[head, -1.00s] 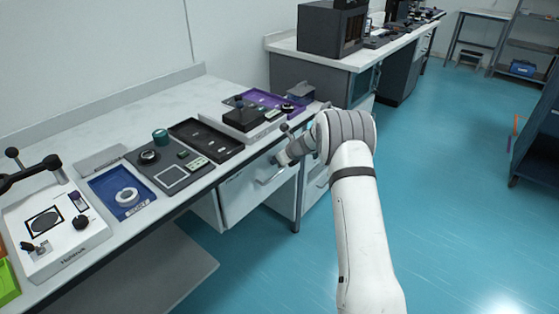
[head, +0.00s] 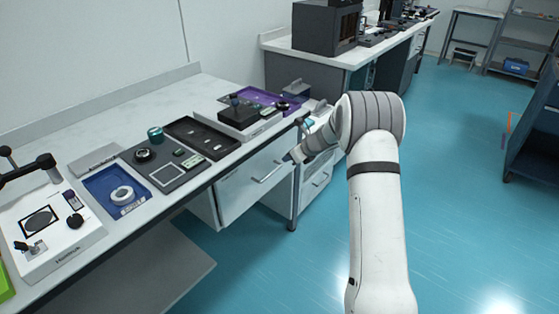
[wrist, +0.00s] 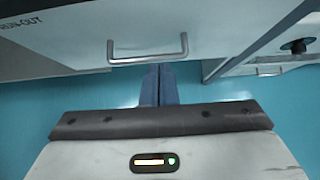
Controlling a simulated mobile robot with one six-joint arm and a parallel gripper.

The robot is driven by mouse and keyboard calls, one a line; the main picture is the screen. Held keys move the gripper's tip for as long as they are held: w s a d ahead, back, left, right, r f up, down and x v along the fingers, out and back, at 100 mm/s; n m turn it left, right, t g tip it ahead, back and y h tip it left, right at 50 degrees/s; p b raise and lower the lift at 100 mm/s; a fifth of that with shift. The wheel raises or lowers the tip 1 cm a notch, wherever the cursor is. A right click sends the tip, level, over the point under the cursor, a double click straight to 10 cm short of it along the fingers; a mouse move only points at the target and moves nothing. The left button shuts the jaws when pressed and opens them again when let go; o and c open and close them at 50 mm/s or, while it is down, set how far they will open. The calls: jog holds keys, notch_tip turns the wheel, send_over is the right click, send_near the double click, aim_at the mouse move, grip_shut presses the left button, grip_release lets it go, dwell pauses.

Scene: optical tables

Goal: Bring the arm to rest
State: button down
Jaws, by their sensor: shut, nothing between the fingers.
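My gripper (wrist: 159,88) shows in the wrist view with its two dark fingers together and nothing between them. The fingertips are close below a metal drawer handle (wrist: 147,58) in that view; I cannot tell whether they touch it. In the head view my arm reaches forward on the right of the bench, and its end is near the front of the white drawer (head: 231,194).
The bench (head: 115,113) holds a blue tray (head: 98,192) with a white ring, a grey panel (head: 188,178), a black tray (head: 214,143), a purple tray (head: 262,97) and a white device (head: 62,247). Blue floor (head: 455,180) is open to the right.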

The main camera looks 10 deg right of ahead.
jog(key=s+a+r+n+g+h+p, duration=0.1)
jog(key=s+r+n+g+h+p, duration=0.35)
jog(key=s+r+n, duration=1.3)
jog(key=s+d+r+n+h+p, duration=0.1)
jog(key=s+d+r+n+p, duration=0.1)
jog(key=s, duration=1.2)
jog(key=s+d+r+n+h+p, duration=0.1)
jog(key=s+r+n+p, duration=0.3)
jog(key=s, duration=1.1)
notch_tip(320, 180, up, 4)
jog(key=n+t, duration=0.1)
jog(key=n, duration=0.2)
jog(key=shift+d+f+p, duration=0.2)
jog(key=shift+d+p, duration=0.15)
jog(key=shift+d, duration=0.05)
